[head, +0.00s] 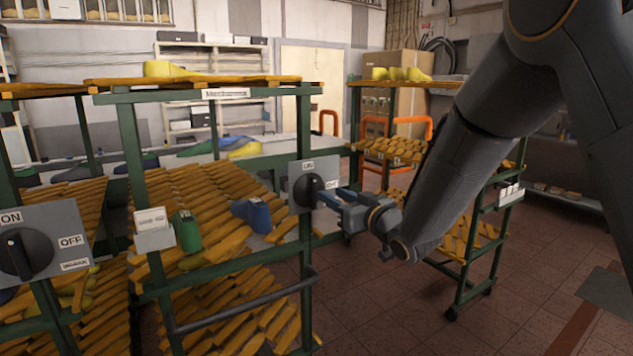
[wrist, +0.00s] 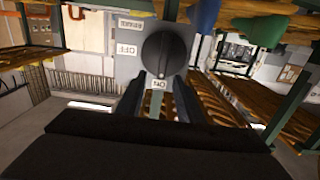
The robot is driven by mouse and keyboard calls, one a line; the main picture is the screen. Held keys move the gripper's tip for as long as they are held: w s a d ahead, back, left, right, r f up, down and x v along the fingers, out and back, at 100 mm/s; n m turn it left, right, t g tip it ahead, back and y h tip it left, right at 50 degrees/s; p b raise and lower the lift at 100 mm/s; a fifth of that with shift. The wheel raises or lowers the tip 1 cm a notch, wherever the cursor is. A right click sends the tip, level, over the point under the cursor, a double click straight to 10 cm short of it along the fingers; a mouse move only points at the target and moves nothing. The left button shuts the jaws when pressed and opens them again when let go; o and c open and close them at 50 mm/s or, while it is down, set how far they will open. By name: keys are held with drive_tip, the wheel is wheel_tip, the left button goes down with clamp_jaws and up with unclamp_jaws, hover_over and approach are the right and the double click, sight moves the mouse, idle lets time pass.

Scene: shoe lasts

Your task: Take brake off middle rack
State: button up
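The middle rack (head: 127,170) is a green frame with wooden slatted shelves. Its brake panel (head: 330,166) is a grey plate at the right post with a round black knob (head: 303,192), an ON label above it and an OFF label to its right. In the wrist view the knob (wrist: 163,52) is upside down, its handle toward the ON label. My gripper (head: 328,195) is right at the knob in the head view, partly covering the panel. In the wrist view my gripper (wrist: 158,88) has its two fingers apart, just short of the knob; contact cannot be told.
A left rack's brake panel (head: 58,218) has a similar black knob near the left edge. Green and blue shoe lasts (head: 186,230) sit on the middle rack's shelf. A right rack (head: 478,245) stands behind my arm. Tiled floor (head: 400,315) is open in front.

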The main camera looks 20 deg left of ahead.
sight(315, 185)
drive_tip(key=p+x, duration=0.1)
drive_tip(key=x, duration=0.3)
drive_tip(key=p+x, duration=0.1)
drive_tip(key=x, duration=0.3)
drive_tip(key=shift+s+a+r, duration=0.15)
drive_tip(key=shift+s+r, duration=0.05)
drive_tip(key=shift+r, duration=0.05)
clamp_jaws()
